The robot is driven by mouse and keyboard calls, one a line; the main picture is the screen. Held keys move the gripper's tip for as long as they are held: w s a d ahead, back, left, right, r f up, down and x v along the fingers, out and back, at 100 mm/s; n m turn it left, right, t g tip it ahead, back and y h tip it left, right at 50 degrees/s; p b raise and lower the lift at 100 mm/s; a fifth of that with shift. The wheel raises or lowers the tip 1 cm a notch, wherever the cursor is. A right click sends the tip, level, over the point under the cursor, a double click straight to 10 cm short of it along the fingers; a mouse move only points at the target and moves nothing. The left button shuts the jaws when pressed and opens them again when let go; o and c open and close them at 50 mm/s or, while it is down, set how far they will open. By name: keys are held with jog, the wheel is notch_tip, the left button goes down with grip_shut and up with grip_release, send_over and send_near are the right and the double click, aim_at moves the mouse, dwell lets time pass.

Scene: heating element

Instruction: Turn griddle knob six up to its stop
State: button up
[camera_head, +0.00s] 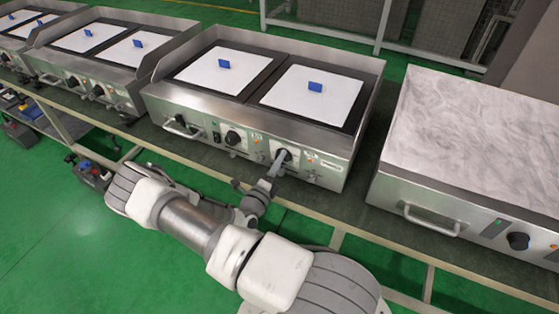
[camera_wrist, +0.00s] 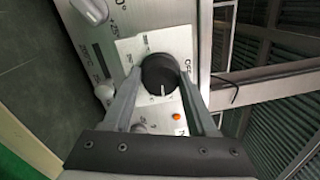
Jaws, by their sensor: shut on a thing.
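The black round griddle knob (camera_wrist: 160,75) shows in the wrist view on a white dial plate (camera_wrist: 133,52) with printed marks. A white pointer line on the knob points toward the bottom of that view. My gripper (camera_wrist: 160,88) has one finger on each side of the knob and is shut on it. In the head view my gripper (camera_head: 281,160) reaches the right knob on the front panel of the middle griddle (camera_head: 325,172); the gripper largely hides that knob. I cannot read a knob number.
Another black knob (camera_head: 233,138) sits to the left on the same panel. White plates with blue tabs (camera_head: 315,87) lie on the griddle top. A separate unit with a marbled top (camera_head: 480,120) and a front handle (camera_head: 431,222) stands to the right. An orange light (camera_wrist: 177,116) is beside the knob.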

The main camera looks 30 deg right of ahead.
jog(key=m+p, duration=0.3)
jog(key=m, duration=0.5)
jog(key=m+g+p, duration=0.1)
jog(key=m+p, duration=0.1)
jog(key=m, duration=0.6)
jog(key=m+g+p, duration=0.1)
jog(key=m+p, duration=0.2)
jog(key=m, duration=0.5)
jog(key=shift+r+y+p, duration=0.25)
jog(key=shift+y+p, duration=0.1)
jog(key=shift+y, duration=0.05)
jog(key=shift+m, duration=0.4)
jog(key=o, duration=1.4)
jog(key=shift+c, duration=0.2)
jog(key=f+v, duration=0.1)
jog(key=v, duration=1.6)
jog(key=shift+a+r+b, duration=0.15)
jog(key=shift+r+b, duration=0.2)
